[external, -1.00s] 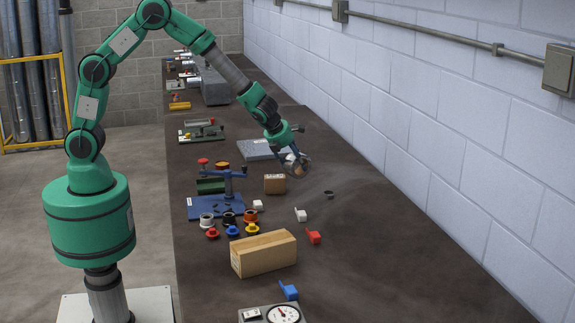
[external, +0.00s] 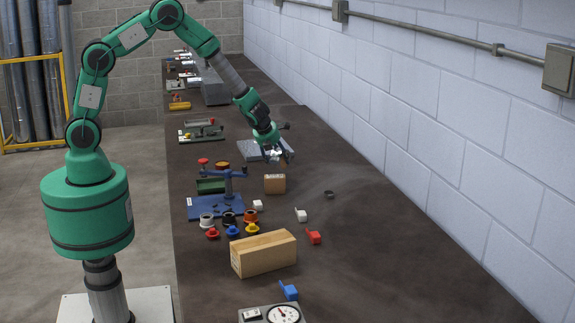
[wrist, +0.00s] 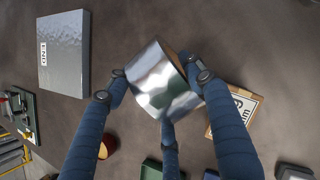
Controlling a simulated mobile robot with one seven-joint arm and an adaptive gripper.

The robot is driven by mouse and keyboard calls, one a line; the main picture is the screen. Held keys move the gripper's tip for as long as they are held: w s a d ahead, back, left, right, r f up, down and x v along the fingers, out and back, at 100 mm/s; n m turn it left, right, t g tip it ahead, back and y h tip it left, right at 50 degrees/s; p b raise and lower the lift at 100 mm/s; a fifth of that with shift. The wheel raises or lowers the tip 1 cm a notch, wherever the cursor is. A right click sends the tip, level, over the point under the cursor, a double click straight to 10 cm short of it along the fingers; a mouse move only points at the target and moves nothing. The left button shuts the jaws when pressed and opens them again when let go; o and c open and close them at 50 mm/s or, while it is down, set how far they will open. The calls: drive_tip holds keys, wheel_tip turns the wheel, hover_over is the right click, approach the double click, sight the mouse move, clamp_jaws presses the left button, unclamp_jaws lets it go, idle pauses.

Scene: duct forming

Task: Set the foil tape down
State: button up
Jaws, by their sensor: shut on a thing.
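The foil tape is a shiny silver roll (wrist: 160,82) with a tan inner edge, in the middle of the wrist view. My gripper (external: 277,156) is shut on it. In the wrist view its blue fingers (wrist: 162,88) close around the roll from the left, right and below. In the external view the gripper hangs above the bench (external: 385,250), beside a flat grey slab and behind a small cardboard box. The tape is small and partly hidden by the fingers there. It appears to be held clear of the bench top.
The grey slab (external: 250,148) also shows in the wrist view (wrist: 64,52), with a label. The small cardboard box (external: 275,184) stands close by, as in the wrist view (wrist: 222,128). A blue fixture (external: 214,208) and coloured parts stand nearer. Bench to the right is mostly clear.

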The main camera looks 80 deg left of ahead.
drive_tip(key=shift+w, duration=0.1)
idle(0.3)
drive_tip(key=w+a, duration=0.1)
drive_tip(key=w, duration=0.4)
drive_tip(key=w+a+f, duration=0.1)
drive_tip(key=w, duration=0.4)
drive_tip(key=w+a+p, duration=0.1)
drive_tip(key=w, duration=0.4)
drive_tip(key=shift+w+a+f, duration=0.1)
drive_tip(key=shift+w+f, duration=0.2)
drive_tip(key=shift+f+b, duration=0.45)
drive_tip(key=shift+f, duration=1.3)
drive_tip(key=shift+f, duration=0.15)
drive_tip(key=o, duration=1.3)
